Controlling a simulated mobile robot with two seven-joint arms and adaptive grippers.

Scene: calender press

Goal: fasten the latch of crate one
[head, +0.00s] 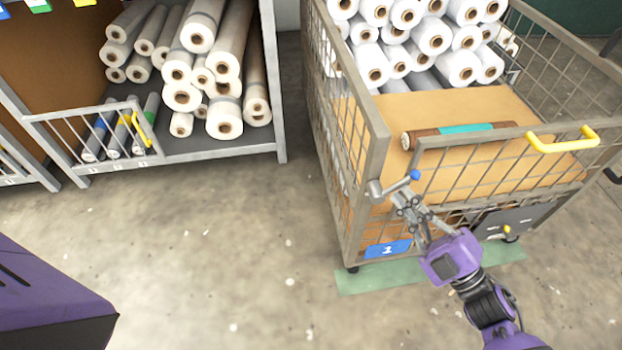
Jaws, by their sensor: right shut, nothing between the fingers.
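Crate one (352,230) is a grey wire-mesh crate with a blue plate (388,249) marked 1 at its lower front left corner. Its latch (391,187) sits at the front left post, a grey metal body with a lever ending in a blue knob (414,175). The front gate (470,187) carries a yellow handle (563,140). My right gripper (406,203) is shut and empty, its fingertips just below the latch lever; I cannot tell whether they touch it. The gripper hides part of the gate's left end. My left gripper is out of view.
White rolls (432,36) are stacked at the crate's back. A brown roll with a teal band (465,132) lies on its cardboard. A shelf (225,146) with more rolls stands at left. The concrete floor (235,230) between them is clear.

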